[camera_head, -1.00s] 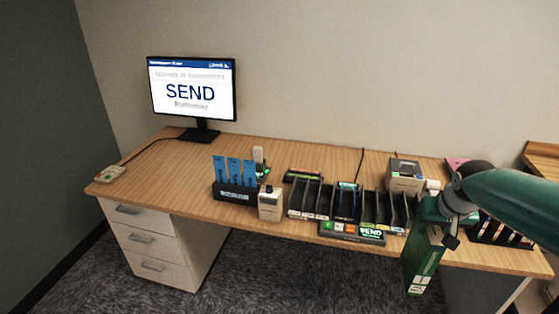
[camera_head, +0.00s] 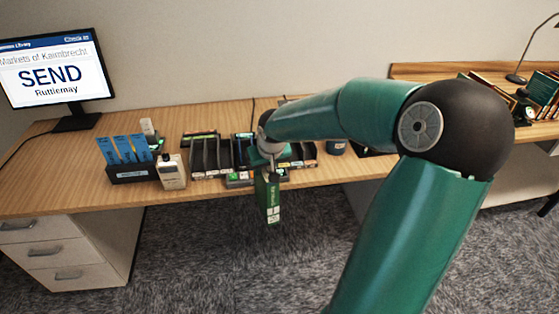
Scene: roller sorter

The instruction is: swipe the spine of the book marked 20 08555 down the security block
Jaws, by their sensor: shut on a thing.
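My gripper (camera_head: 268,163) is shut on a green book (camera_head: 270,200). The book hangs upright below it, in front of the desk's front edge. It has white label patches low on its visible side; the number on it is too small to read. A cream block (camera_head: 171,171) with a dark top stands near the front edge of the desk, left of my gripper and apart from the book. I cannot tell for sure that it is the security block. My arm crosses the right half of the view and hides part of the desk behind it.
A monitor (camera_head: 55,75) at left reads SEND, Ruttlemay. A dark holder (camera_head: 133,173) with blue slips stands left of the cream block. Books and a lamp (camera_head: 517,78) are at far right. Desk left of the holder is clear.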

